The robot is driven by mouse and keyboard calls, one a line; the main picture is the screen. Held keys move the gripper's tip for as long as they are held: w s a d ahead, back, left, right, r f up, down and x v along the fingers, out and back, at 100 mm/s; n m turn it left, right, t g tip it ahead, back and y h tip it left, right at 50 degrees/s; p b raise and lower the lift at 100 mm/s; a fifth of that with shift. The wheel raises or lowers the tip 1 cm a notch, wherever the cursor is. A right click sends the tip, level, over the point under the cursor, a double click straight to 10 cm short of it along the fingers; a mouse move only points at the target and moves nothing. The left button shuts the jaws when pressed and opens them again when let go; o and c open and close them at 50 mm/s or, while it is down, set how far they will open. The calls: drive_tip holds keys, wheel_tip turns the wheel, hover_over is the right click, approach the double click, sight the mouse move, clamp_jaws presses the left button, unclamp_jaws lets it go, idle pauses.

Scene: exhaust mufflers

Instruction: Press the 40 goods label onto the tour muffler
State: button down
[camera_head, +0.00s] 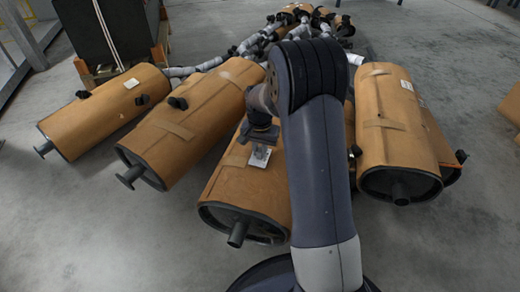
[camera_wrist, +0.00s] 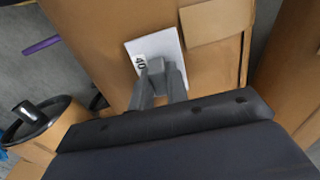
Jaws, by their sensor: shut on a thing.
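My gripper (camera_head: 260,142) is over the upper side of the middle front muffler (camera_head: 228,193), a brown-wrapped cylinder with a dark end cap and pipe stub. In the wrist view my gripper (camera_wrist: 159,68) is shut on the edge of the white label (camera_wrist: 160,45), which bears a black "40". The label also shows below the gripper in the head view (camera_head: 260,157). It lies over the brown wrapping (camera_wrist: 95,45), beside a tape patch (camera_wrist: 215,22). I cannot tell whether it touches the wrapping. No marking shows which muffler is the tour one.
Two wrapped mufflers lie to the left, one at the far left (camera_head: 105,112) and one nearer (camera_head: 190,125). Another (camera_head: 393,125) lies to the right, close by. Grey pipes (camera_head: 205,66) and more mufflers lie behind. Clear concrete floor (camera_head: 90,230) is at the front left.

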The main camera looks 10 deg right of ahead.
drive_tip(key=shift+f, duration=0.5)
drive_tip(key=shift+r, duration=0.1)
idle(0.6)
drive_tip(key=shift+r+p, duration=2.85)
drive_tip(key=shift+r, duration=0.6)
drive_tip(key=shift+s+r, duration=0.1)
